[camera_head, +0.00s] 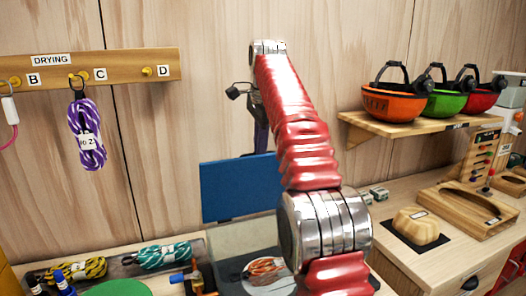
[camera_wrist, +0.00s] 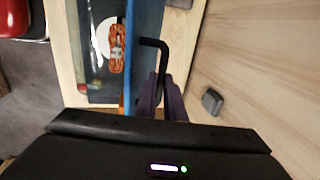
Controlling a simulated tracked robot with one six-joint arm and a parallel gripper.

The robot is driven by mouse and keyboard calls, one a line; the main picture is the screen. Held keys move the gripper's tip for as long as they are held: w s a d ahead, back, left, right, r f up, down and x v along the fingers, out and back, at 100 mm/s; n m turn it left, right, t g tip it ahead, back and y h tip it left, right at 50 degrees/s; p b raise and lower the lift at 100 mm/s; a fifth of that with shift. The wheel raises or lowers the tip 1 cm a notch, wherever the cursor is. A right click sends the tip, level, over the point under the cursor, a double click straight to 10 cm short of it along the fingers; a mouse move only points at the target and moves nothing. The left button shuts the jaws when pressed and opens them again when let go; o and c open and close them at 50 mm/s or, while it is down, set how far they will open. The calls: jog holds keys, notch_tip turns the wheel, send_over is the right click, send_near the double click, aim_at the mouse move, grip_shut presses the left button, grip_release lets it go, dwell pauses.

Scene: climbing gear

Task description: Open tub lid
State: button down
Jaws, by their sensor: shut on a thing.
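The blue tub lid (camera_head: 240,187) stands up steeply at the back of the tub, so the tub is open. In the wrist view the lid (camera_wrist: 130,65) shows nearly edge-on, with a black bent handle (camera_wrist: 162,58) beside it. The clear-walled tub (camera_head: 222,238) sits below on the bench, with an orange rope coil (camera_head: 265,268) inside. My gripper (camera_wrist: 163,100) has dark purple fingers shut at the lid's handle; the exact contact is partly hidden. In the head view my gripper (camera_head: 261,137) is behind my red arm, at the lid's upper edge.
Wooden wall close behind the lid. A drying rack (camera_head: 120,66) with a purple rope (camera_head: 87,133) is at left. A helmet shelf (camera_head: 400,128) is at right. Green (camera_head: 163,256) and yellow (camera_head: 72,271) rope coils lie left of the tub. A wooden block (camera_head: 421,228) lies right.

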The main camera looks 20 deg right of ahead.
jog(key=shift+w+a+f, duration=0.1)
jog(key=shift+f, duration=0.3)
jog(key=c, duration=2.1)
grip_release()
jog(key=shift+w, duration=0.1)
jog(key=shift+o, duration=1.3)
jog(key=shift+r, duration=0.15)
jog(key=shift+r, duration=0.1)
